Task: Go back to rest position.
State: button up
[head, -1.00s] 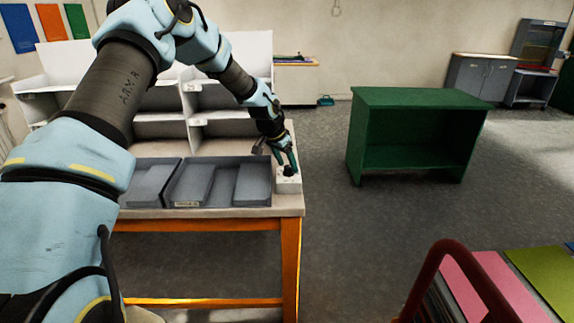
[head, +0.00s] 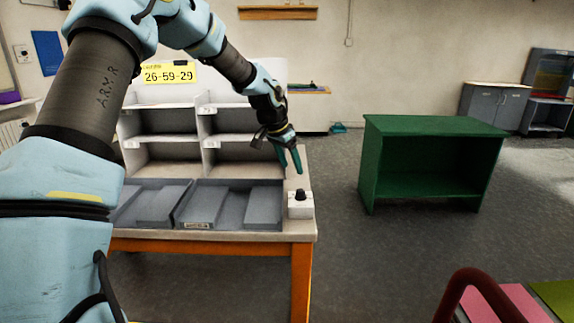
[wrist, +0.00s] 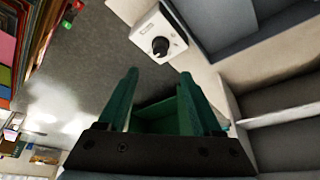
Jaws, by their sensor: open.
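My gripper (head: 290,161) is above the right end of the table (head: 308,233), with its green fingers pointing down. It is open and empty; the wrist view shows the two green fingers (wrist: 155,103) apart with nothing between them. A small white box with a black knob (head: 300,204) stands on the table's right front corner, below the fingers and apart from them. In the wrist view the box (wrist: 168,26) is at the top, beyond the fingertips. My arm reaches across the left of the head view.
Grey trays (head: 235,207) lie along the table's front, before a white shelf unit (head: 218,143). A yellow sign (head: 168,75) reads 26-59-29. A green cabinet (head: 430,125) stands to the right, across open floor. A red rail (head: 470,285) and coloured sheets (head: 505,303) are at the lower right.

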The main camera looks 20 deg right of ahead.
jog(key=s+a+n+y, duration=0.2)
jog(key=a+n, duration=0.1)
jog(key=a, duration=1.1)
jog(key=s+a+n+y, duration=0.1)
jog(key=s+a+n, duration=0.4)
jog(key=a, duration=0.8)
jog(key=s+a+n+y, duration=0.1)
jog(key=s+a+n, duration=0.4)
jog(key=s+a, duration=0.6)
jog(key=shift+a+r, duration=0.2)
jog(key=shift+a, duration=1)
